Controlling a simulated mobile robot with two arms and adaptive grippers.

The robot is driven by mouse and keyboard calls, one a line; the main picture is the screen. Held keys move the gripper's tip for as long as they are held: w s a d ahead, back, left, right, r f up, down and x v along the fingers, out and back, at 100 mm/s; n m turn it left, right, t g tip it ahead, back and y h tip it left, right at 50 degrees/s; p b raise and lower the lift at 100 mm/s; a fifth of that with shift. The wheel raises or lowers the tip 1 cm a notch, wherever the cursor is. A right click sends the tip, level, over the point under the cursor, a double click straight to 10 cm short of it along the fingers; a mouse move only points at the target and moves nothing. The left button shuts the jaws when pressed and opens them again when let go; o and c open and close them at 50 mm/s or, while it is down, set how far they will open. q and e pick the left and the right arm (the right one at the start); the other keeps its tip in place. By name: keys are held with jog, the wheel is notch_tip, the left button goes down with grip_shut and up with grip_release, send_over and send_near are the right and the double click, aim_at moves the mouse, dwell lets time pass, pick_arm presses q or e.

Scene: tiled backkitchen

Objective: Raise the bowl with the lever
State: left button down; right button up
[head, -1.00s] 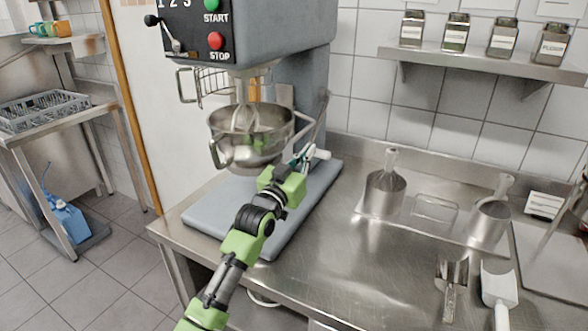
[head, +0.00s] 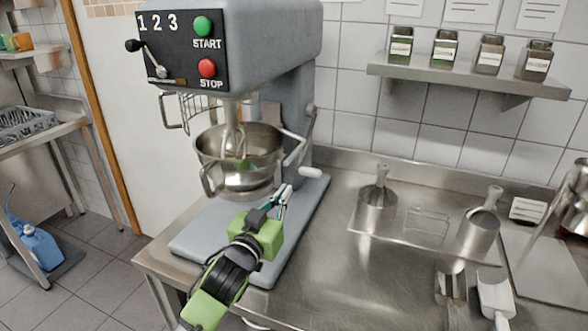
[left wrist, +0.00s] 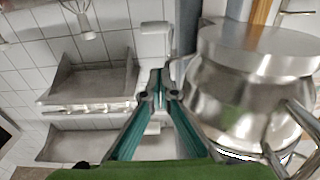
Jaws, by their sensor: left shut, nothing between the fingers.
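The steel bowl (head: 240,158) hangs under the head of the grey mixer (head: 250,45), around its whisk and above the mixer's base. A lever with a pale grip (head: 310,172) sits at the mixer's right side, beside the bowl. My left gripper (head: 285,193) is shut and empty, just below and left of the grip; I cannot tell whether they touch. In the left wrist view the shut fingers (left wrist: 158,85) point between the bowl (left wrist: 235,95) on the right and tiled wall on the left. A pale part (left wrist: 155,28) beyond them looks like the grip. My right gripper is out of view.
Steel scoops in holders (head: 376,208) stand on the counter (head: 350,275) to the right, with loose scoops in front. A shelf (head: 470,80) of jars is on the wall. The counter between mixer and scoops is clear.

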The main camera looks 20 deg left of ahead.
pick_arm(q)
jog(key=w+f, duration=0.2)
jog(key=w, duration=0.5)
jog(key=w+d+f, duration=0.1)
jog(key=w+f, duration=0.1)
jog(key=w, duration=0.5)
jog(key=shift+w+d+f, duration=0.15)
jog(key=shift+d+f, duration=0.1)
jog(key=shift+d, duration=0.05)
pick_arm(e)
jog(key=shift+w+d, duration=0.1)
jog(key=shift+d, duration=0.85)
